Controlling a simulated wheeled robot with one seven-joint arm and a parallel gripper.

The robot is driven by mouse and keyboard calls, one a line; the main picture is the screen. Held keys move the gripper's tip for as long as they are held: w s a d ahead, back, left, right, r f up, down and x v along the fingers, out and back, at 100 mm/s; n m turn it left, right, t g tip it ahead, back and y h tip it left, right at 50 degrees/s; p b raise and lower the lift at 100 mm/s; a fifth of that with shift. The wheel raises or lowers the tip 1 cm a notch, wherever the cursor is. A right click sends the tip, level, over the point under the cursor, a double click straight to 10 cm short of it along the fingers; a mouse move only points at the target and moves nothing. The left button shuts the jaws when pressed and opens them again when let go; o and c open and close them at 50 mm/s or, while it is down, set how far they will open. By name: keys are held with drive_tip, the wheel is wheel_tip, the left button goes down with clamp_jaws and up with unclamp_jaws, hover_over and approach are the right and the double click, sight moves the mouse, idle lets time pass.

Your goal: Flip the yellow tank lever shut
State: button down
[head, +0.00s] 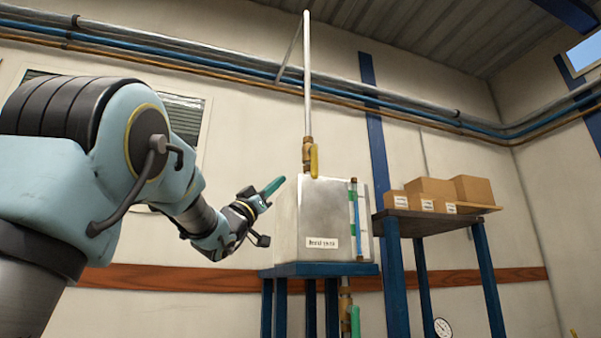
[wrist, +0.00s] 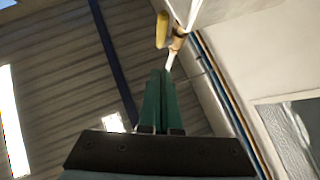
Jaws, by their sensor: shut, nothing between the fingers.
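The yellow lever (head: 314,161) hangs down along the brass valve (head: 307,152) on the pipe above the metal tank (head: 325,214). In the wrist view the yellow lever (wrist: 162,29) shows at the top, next to the brass valve (wrist: 178,40). My gripper (head: 278,183) is shut and empty, with green fingers. It is at the left of the tank, near its upper left edge, lower than the lever and apart from it. In the wrist view my gripper (wrist: 160,76) points up toward the valve.
The tank stands on a blue stand (head: 318,269). A vertical pipe (head: 307,70) rises from the valve. A green lever (head: 355,322) is on a valve below the tank. Several cardboard boxes (head: 432,186) sit on a shelf to the right.

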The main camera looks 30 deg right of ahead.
sight(313, 166)
drive_tip(key=p+x, duration=0.2)
drive_tip(key=x, duration=0.2)
drive_tip(key=d+f+p+x, duration=0.1)
drive_tip(key=p+x, duration=0.2)
drive_tip(key=x, duration=0.1)
drive_tip(key=p+x, duration=0.3)
drive_tip(key=x, duration=0.1)
drive_tip(key=shift+w+d+f, duration=0.1)
drive_tip(key=shift+w+d, duration=0.15)
drive_tip(key=shift+w, duration=0.05)
drive_tip(key=shift+w+d+f, duration=0.15)
drive_tip(key=shift+w+d, duration=0.05)
drive_tip(key=shift+d, duration=0.25)
drive_tip(key=shift+f, duration=0.1)
drive_tip(key=shift+d+f+n+t, duration=0.1)
drive_tip(key=shift+n+t, duration=0.2)
drive_tip(key=shift+d+n+t+b, duration=0.2)
drive_tip(key=shift+n+t+b, duration=0.1)
drive_tip(key=shift+b, duration=0.25)
